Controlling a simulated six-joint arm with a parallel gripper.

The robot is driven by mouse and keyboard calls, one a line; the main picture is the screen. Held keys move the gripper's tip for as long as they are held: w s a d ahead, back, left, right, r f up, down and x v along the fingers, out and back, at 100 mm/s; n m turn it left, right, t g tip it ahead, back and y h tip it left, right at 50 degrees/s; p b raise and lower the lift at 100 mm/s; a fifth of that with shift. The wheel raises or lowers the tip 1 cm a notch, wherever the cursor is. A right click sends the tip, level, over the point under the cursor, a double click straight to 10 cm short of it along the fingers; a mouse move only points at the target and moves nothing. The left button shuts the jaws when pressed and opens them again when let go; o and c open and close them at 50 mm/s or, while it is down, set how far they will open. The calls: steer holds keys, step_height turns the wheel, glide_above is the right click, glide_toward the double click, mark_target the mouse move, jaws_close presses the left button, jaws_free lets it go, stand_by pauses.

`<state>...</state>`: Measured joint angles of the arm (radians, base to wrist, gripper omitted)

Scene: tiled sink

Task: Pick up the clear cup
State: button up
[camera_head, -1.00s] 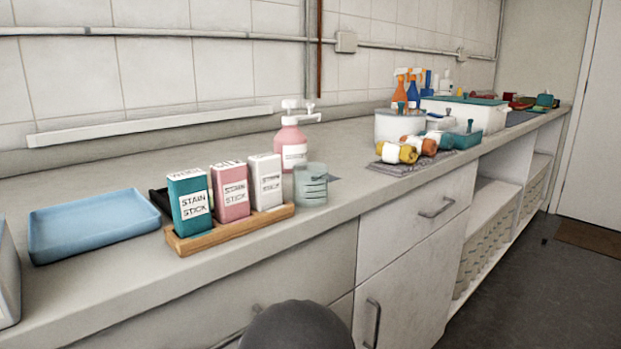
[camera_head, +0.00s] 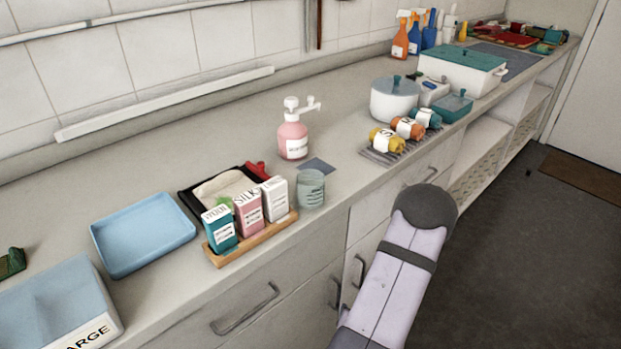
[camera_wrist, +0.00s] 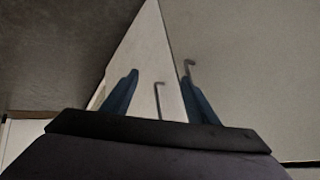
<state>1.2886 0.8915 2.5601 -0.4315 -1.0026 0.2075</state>
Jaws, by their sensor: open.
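The clear cup (camera_head: 311,189) stands upright on the counter near its front edge, just right of a wooden tray of small boxes. It looks pale, see-through and slightly greenish. In the wrist view my gripper (camera_wrist: 162,98) is open, its two blue fingers apart with nothing between them. It faces the cabinet fronts and their handles, and the cup is not in that view. In the head view my arm rises in front of the cabinets, to the right of the cup, and the gripper's fingers are not visible there.
The wooden tray (camera_head: 228,258) holds three boxes, close to the cup's left. A pink pump bottle (camera_head: 292,138) stands behind the cup, and a dark square (camera_head: 318,166) lies near it. A blue tray (camera_head: 143,230) lies left.

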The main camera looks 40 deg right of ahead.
mark_target(315, 191)
steer(key=d+r+n+t+h+p, duration=0.1)
steer(key=d+r+t+h+p, duration=0.15)
steer(key=r+p, duration=1.1)
steer(key=d+r+t+h+p, duration=0.1)
steer(key=r+t+h+p, duration=0.15)
steer(key=r+p, duration=1.1)
steer(key=w+a+r+n+t+y+b, duration=0.1)
steer(key=w+a+r+n+t, duration=0.1)
steer(key=a+r, duration=0.1)
steer(key=w+a+r+n+t+y, duration=0.2)
steer(key=a+r+n, duration=0.1)
steer(key=r, duration=0.3)
steer(key=w+a+r+n+t+y+b, duration=0.1)
steer(key=w+a+r+n+t+y, duration=0.1)
steer(key=a+r+n, duration=0.1)
steer(key=shift+w+a+r+b, duration=0.15)
steer(key=shift+a+r+b, duration=0.15)
steer(key=shift+a+r, duration=0.5)
steer(key=shift+n, duration=0.3)
steer(key=shift+f+b+x, duration=0.15)
steer(key=shift+b+x, duration=0.5)
steer(key=shift+x, duration=0.65)
steer(key=shift+f+b+x, duration=0.15)
steer(key=shift+b+x, duration=0.45)
steer(key=shift+x, duration=0.75)
steer(key=shift+w+d+r, duration=0.1)
steer(key=shift+w+d, duration=0.1)
steer(key=shift+w, duration=0.5)
steer(key=shift+w, duration=0.15)
